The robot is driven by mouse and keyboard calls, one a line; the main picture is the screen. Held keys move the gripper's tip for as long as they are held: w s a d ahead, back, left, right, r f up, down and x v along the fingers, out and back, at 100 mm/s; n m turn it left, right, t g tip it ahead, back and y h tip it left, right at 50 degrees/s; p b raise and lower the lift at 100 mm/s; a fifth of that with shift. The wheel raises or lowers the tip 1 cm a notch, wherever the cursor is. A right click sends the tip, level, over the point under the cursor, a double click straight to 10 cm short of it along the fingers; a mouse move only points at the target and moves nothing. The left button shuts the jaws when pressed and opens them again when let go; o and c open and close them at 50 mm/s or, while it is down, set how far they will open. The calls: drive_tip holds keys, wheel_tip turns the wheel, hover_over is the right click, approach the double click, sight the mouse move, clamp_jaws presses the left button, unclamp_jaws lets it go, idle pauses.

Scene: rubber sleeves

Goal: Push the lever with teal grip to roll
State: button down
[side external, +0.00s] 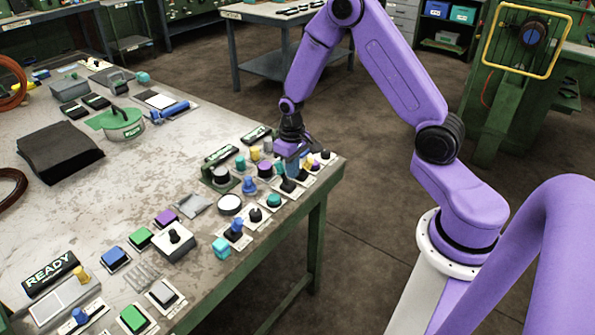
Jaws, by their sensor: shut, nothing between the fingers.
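My gripper (291,168) is shut and points down among the controls near the table's right corner. Its fingertips are small here, and I cannot tell whether they touch a control. A small teal upright piece (240,162) stands left of my gripper, in front of a black label plate. It may be the teal grip, but its shape is too small to be sure. A round teal knob (274,200) sits on a pale plate just below and left of my gripper. The label plates (221,155) near the gripper are too small to read, and my gripper hides part of the controls behind it.
Crowded around are a purple knob (265,169), a blue knob (249,185), a white round button (230,204), a blue lever (235,228) and a teal cube (221,248). The table edge is close on the right. A green lidded pot (122,124) stands farther back.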

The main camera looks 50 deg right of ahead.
drive_tip(key=shift+s, duration=0.2)
idle(0.3)
drive_tip(key=shift+s, duration=0.4)
wheel_tip(320, 180, up, 8)
idle(1.2)
